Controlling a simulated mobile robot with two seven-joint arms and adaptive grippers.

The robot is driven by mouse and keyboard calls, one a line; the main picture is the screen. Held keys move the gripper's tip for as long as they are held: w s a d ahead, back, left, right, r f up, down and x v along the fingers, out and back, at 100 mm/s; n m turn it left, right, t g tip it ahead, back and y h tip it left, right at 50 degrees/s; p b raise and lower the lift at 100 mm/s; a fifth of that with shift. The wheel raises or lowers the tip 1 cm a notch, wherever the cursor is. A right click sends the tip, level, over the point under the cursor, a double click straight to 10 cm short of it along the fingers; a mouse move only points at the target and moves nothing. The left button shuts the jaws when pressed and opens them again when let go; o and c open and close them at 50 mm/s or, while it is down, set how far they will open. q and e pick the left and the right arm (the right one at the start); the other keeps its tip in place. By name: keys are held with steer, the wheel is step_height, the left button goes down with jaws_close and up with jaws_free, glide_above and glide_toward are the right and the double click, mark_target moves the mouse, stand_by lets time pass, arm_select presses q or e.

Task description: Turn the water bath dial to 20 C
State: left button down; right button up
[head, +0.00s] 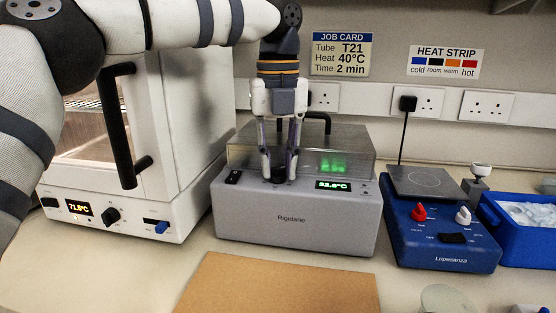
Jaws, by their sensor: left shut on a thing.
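The grey water bath (296,221) stands at the middle of the bench under a clear lid (347,142). Its green display (333,185) seems to read about 32.8 °C, though the digits are small. My left gripper (279,176) points straight down at the top front edge of the bath, left of the display. Its fingers are shut on the dark dial (278,180), which they mostly hide, so the dial's pointer cannot be read. My right gripper is not in view.
A white oven (130,205) stands close on the left. A blue hotplate unit (445,240) and a blue ice tub (520,240) stand on the right. A brown mat (278,288) lies in front. A job card (341,54) hangs behind.

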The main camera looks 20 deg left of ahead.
mark_target(278, 168)
arm_select(q)
steer(key=c, duration=1.4)
jaws_free()
step_height(278, 168, up, 8)
steer(key=shift+r, duration=0.1)
